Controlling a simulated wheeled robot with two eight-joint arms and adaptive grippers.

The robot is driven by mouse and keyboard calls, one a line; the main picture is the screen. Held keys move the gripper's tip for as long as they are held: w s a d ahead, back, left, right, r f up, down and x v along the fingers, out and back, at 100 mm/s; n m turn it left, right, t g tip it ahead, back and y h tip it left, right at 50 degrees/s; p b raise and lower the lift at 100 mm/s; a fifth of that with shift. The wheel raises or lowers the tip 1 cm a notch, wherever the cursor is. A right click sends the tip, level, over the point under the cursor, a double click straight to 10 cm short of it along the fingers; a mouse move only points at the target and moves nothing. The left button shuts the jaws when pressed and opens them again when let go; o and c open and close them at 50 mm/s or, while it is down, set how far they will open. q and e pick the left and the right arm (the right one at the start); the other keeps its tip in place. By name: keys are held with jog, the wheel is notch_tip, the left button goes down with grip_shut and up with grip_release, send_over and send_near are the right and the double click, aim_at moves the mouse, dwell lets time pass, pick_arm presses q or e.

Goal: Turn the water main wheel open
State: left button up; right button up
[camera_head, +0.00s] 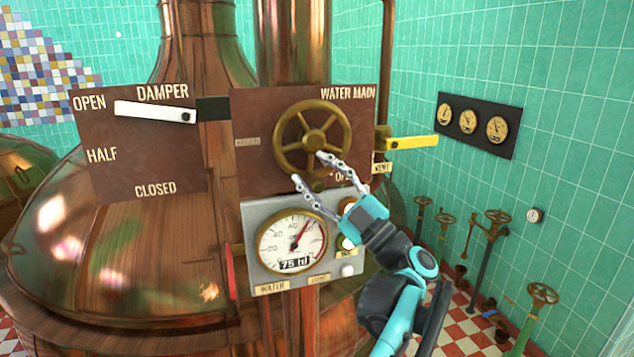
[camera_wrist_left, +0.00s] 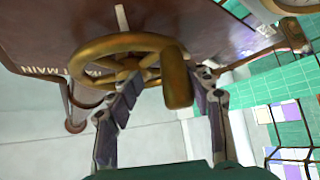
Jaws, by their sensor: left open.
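The water main wheel (camera_head: 317,139) is a brass spoked handwheel on a brown plate (camera_head: 255,115) lettered WATER MAIN. A small label sits left of it, and a partly covered one starting "OP" is at its lower right. In the wrist view, the wheel (camera_wrist_left: 95,52) has a brass knob (camera_wrist_left: 177,78) that stands between my fingers. My left gripper (camera_head: 310,169) is open at the wheel's lower rim, one finger on each side of the knob; it also shows in the wrist view (camera_wrist_left: 165,84). I cannot tell whether the fingers touch the knob. My right gripper is not in view.
Below the wheel is a grey gauge box (camera_head: 258,275) reading 75 hl, partly behind my arm. A yellow lever (camera_head: 412,143) sticks out right of the plate. A white damper lever (camera_head: 150,111) points to OPEN at left. Valve pipes (camera_head: 487,245) stand at the right.

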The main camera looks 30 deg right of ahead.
aim_at(318, 131)
pick_arm(q)
jog(key=o, duration=0.3)
jog(key=r, duration=0.6)
jog(key=shift+w+a, duration=0.2)
jog(key=shift+w, duration=0.15)
jog(key=shift+s+r, duration=0.3)
jog(key=shift+r, duration=0.2)
jog(key=shift+s+r, duration=0.25)
jog(key=shift+r, duration=0.2)
jog(key=c, duration=0.3)
jog(key=shift+s+d+r, duration=0.15)
jog(key=shift+d+r, duration=0.05)
jog(key=shift+d, duration=0.05)
jog(key=shift+w+f, duration=0.1)
jog(key=shift+w, duration=0.25)
jog(key=shift+a, duration=0.2)
jog(key=shift+s+d, duration=0.15)
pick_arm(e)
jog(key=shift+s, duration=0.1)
pick_arm(q)
jog(key=shift+f, duration=0.1)
